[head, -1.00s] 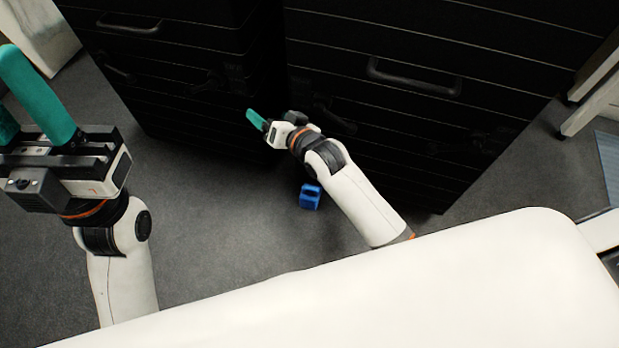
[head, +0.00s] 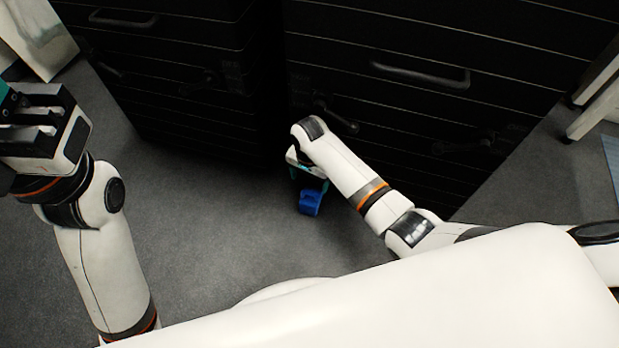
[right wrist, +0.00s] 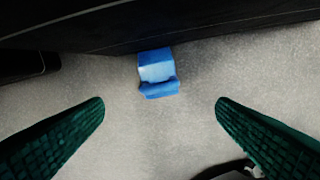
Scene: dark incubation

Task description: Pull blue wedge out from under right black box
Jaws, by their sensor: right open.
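The blue wedge (head: 310,202) lies on the grey floor at the foot of the right black box (head: 440,95). In the right wrist view the wedge (right wrist: 158,73) is at the upper middle, its far end against the dark lower edge of the box (right wrist: 160,25). How far it reaches under the box is hidden. My right gripper (head: 309,178) points down close to the wedge in the head view, partly hidden by its own arm. In the right wrist view its green fingers (right wrist: 160,108) are wide apart and empty, with the wedge ahead between them. My left gripper (head: 12,105) is cut off at the left edge.
A left black box (head: 170,75) stands beside the right one, with a narrow dark gap between them. Grey floor (head: 215,225) is clear in front of both. White furniture legs (head: 597,105) stand at the right.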

